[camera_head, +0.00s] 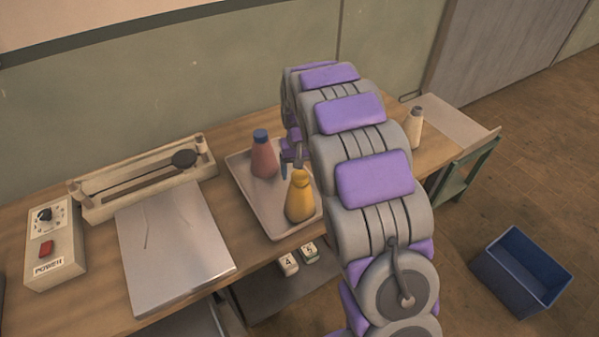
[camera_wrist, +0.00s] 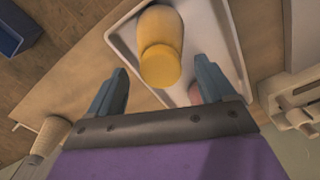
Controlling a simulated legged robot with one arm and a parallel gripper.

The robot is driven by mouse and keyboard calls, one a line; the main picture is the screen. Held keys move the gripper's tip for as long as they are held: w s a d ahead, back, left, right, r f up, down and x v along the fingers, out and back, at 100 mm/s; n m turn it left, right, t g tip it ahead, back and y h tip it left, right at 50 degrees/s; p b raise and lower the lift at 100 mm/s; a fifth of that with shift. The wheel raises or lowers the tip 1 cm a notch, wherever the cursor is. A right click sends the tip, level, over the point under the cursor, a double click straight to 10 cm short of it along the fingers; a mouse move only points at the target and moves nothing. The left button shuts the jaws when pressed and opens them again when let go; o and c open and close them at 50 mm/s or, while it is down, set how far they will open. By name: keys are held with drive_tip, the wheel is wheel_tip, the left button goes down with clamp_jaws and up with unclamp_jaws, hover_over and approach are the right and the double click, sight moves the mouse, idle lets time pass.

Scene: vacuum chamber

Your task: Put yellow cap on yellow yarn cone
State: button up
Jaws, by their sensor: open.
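The yellow yarn cone (camera_head: 300,207) stands upright on the tray. The yellow cap (camera_head: 299,178) appears to sit on its top; whether it is fully seated I cannot tell. In the wrist view the cap (camera_wrist: 160,66) faces me, with the cone (camera_wrist: 162,25) behind it. My gripper (camera_head: 291,166) is just behind and above the cap in the head view. In the wrist view my gripper (camera_wrist: 161,70) is open, one blue-grey finger on each side of the cap, with visible gaps and nothing held.
The tray (camera_head: 252,205) also holds a red cone with a blue cap (camera_head: 263,155), close to my gripper. A cream cone (camera_head: 413,130) stands right of my arm. A metal plate (camera_head: 172,250) and power box (camera_head: 52,245) lie left. A blue bin (camera_head: 522,270) is on the floor.

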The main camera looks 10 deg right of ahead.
wheel_tip(320, 180, up, 16)
drive_tip(key=p, duration=0.2)
drive_tip(key=shift+f, duration=0.15)
idle(0.4)
drive_tip(key=s+f+g, duration=0.1)
drive_tip(key=s, duration=1.9)
drive_tip(key=s+f+n+b, duration=0.1)
drive_tip(key=s+f, duration=0.1)
drive_tip(key=s, duration=1.9)
drive_tip(key=shift+s+f+g, duration=0.25)
drive_tip(key=shift+f+g, duration=0.05)
drive_tip(key=shift+g, duration=0.1)
